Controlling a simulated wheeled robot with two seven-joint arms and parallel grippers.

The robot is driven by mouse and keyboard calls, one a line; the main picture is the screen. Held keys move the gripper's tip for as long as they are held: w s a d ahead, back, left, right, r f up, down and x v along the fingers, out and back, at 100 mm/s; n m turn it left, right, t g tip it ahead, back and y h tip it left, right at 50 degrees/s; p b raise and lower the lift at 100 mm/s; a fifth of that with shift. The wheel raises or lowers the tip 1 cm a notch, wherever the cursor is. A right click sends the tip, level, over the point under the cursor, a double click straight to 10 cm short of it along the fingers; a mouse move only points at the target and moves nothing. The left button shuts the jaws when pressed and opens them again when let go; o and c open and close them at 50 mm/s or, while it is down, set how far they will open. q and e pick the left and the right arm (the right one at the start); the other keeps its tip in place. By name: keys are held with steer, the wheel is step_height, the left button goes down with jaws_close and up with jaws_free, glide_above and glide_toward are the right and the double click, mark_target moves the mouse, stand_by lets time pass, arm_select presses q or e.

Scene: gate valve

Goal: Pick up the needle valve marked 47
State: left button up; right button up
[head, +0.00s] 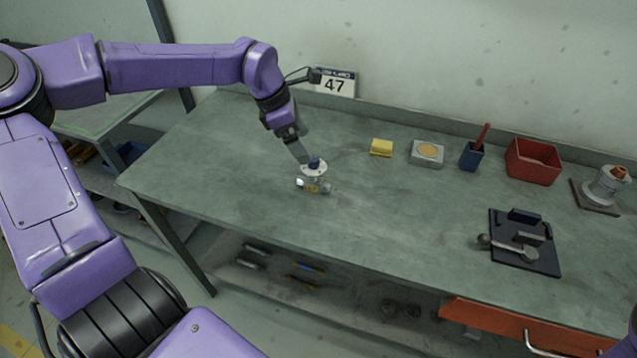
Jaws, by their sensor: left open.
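A small metal needle valve (311,184) with a dark blue top and a yellowish patch stands on the grey-green workbench (240,150), left of the middle. A white sign marked 47 (335,84) leans at the back of the bench, behind the valve; I cannot read a number on the valve itself. My left gripper (308,162) reaches down from above, open, with its fingertips at the blue top of the valve. The fingers partly hide the valve's upper part, and I cannot tell whether they touch it. My right gripper is not in view.
To the right on the bench are a yellow block (381,148), a grey box with a tan disc (427,154), a blue cup (471,157), a red bin (532,162), a dark tray with tools (548,264) and a metal fitting (608,187). The bench's middle front is clear.

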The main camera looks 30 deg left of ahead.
mark_target(314, 167)
arm_select(q)
steer(key=x, duration=0.4)
steer(key=shift+w+f+p, duration=0.15)
steer(key=shift+f+p, duration=0.1)
steer(key=shift+p, duration=0.1)
steer(key=shift+f+p, duration=0.3)
steer(key=shift+f, duration=0.05)
steer(key=x, duration=0.2)
steer(key=p+x, duration=0.1)
steer(key=x, duration=0.1)
steer(key=shift+a+f, duration=0.2)
steer(key=shift+a, duration=0.05)
steer(key=shift+d+f, duration=0.1)
steer(key=shift+f, duration=0.15)
steer(key=shift+r, duration=0.1)
steer(key=c, duration=0.4)
jaws_close()
